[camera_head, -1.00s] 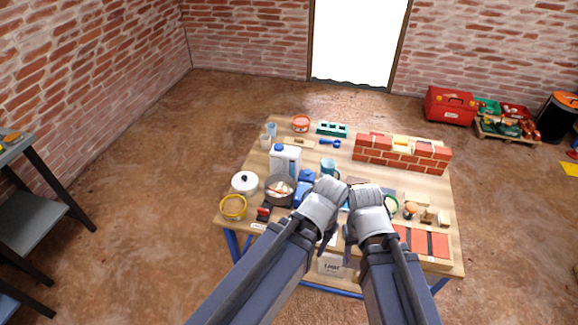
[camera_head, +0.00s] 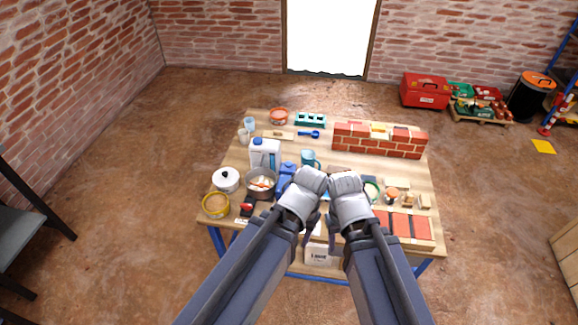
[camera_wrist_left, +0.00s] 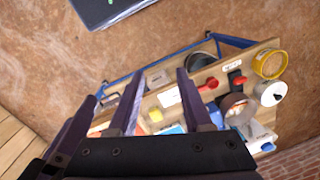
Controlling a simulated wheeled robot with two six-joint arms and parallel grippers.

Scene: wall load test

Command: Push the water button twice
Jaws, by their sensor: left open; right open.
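I cannot pick out the water button for sure. A small red and black device (camera_head: 248,207) sits near the table's front left corner, beside a white label; its red part also shows in the left wrist view (camera_wrist_left: 236,79). My right gripper (camera_head: 333,243) shows only as dark fingers below the grey joint, over the table's front edge. My left gripper (camera_head: 306,238) is just left of it, mostly hidden by its arm. In the left wrist view, my left gripper (camera_wrist_left: 157,85) is open and empty, apart from the table objects. The arms hide the table's front middle.
The wooden table (camera_head: 225,160) holds a white pot (camera_head: 226,179), a dark pan (camera_head: 261,181), a yellow tape roll (camera_head: 216,206), a blue-white jug (camera_head: 265,152), a blue mug (camera_head: 309,160) and a brick wall (camera_head: 380,140). Open floor (camera_head: 170,130) surrounds it.

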